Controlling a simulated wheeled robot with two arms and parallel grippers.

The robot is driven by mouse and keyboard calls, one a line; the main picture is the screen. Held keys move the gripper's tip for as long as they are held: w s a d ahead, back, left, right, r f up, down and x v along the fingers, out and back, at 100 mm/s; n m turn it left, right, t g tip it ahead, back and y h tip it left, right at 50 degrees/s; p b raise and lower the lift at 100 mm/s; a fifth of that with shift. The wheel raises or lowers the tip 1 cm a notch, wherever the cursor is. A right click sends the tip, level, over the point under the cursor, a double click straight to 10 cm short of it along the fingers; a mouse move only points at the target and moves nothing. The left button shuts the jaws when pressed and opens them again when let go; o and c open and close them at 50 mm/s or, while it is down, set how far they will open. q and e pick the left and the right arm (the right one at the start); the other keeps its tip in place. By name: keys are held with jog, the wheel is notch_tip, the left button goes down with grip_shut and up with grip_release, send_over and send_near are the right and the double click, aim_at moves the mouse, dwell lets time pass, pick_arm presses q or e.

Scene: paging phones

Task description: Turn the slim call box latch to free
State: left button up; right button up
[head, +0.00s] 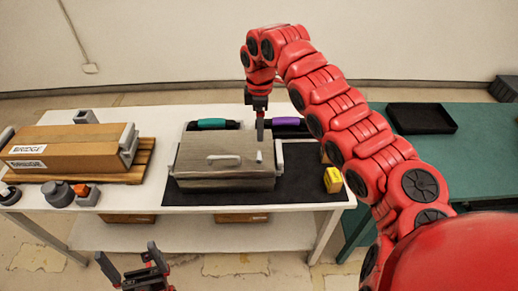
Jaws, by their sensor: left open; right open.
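A low grey-brown box (205,162) with a pale handle (224,158) on its top lies on a black mat (300,190) in the middle of the white table. A pale upright lever (280,155) stands at its right end, and a small pale piece (259,156) sits on its top. I cannot tell which one is the latch, or read its setting. My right gripper (260,130) is open and points down just above the box's right rear part, apart from the lever. My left gripper (133,268) is open and empty, low in front of the table.
A wooden box labelled BRIDGE (85,142) rests on a slatted board at left, with grey knobbed pieces (58,193) before it. Teal (211,122) and purple (286,121) handled items lie behind. A yellow block (332,180) sits right; a black tray (421,118) is on the green table.

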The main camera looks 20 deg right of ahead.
aim_at(259, 155)
jog(key=f+p, duration=0.3)
jog(key=f, duration=0.9)
jog(key=shift+w+f+p, duration=0.1)
jog(key=shift+w+p, duration=0.1)
jog(key=shift+p, duration=0.15)
jog(key=shift+w+f, duration=0.1)
jog(key=shift+f, duration=0.4)
grip_shut()
